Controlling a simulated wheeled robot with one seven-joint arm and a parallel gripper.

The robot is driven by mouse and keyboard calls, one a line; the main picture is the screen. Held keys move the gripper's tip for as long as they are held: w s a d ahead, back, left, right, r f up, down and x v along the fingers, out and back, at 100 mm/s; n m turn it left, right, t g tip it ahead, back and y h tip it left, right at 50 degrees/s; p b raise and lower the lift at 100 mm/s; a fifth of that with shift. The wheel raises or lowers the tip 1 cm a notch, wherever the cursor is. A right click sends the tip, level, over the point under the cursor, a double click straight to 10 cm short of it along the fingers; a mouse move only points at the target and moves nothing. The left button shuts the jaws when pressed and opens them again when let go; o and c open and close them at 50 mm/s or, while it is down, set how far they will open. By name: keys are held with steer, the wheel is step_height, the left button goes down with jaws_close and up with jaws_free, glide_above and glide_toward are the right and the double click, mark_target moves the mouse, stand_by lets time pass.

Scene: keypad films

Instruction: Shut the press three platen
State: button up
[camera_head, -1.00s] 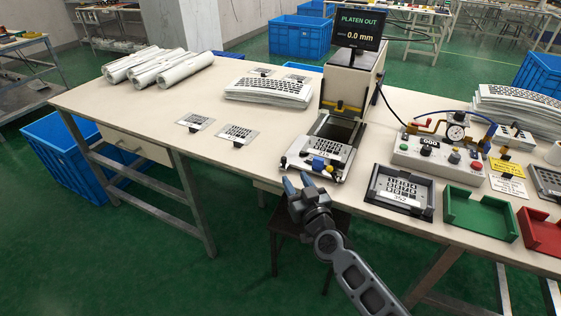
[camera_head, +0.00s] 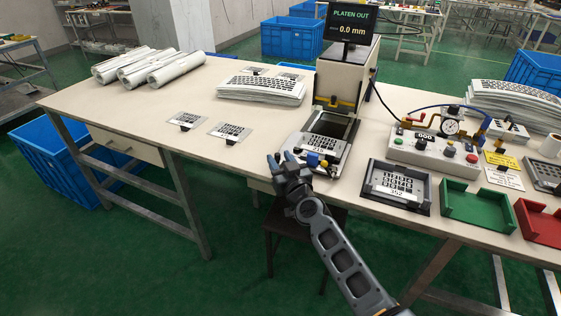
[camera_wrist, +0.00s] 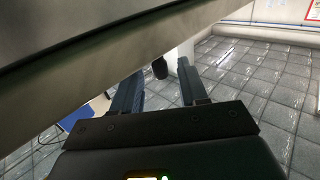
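The press (camera_head: 342,85) stands at the back of the table, with a dark screen on top reading "PLATEN OUT" and 0.0 mm. Its platen (camera_head: 318,150) is slid out toward the table's front edge and carries a keypad film and a blue and a yellow knob at its front. My gripper (camera_head: 280,158) is at the front edge of the table, just left of and in front of the platen, apparently not holding anything. In the wrist view my gripper's two fingers (camera_wrist: 158,88) are spread apart with nothing clear between them. The table's underside or edge fills the upper left there.
Right of the press are a grey tray (camera_head: 397,187), a green tray (camera_head: 474,207), a red tray (camera_head: 540,227) and a control box (camera_head: 436,148) with a gauge. Film stacks (camera_head: 262,90) and rolls lie at the left back. The table's left front is mostly clear.

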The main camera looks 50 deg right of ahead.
jaws_close()
stand_by(0.4)
steer(key=d+b, duration=0.1)
steer(key=w+d+b, duration=0.1)
steer(key=d, duration=0.1)
steer(key=shift+w+d+f+b, duration=0.1)
steer(key=shift+d+f+b, duration=0.1)
steer(key=shift+b, duration=0.15)
steer(key=shift+w+d+r, duration=0.15)
steer(key=shift+d+r, duration=0.05)
steer(key=shift+d, duration=0.25)
steer(key=shift+o, duration=0.2)
jaws_free()
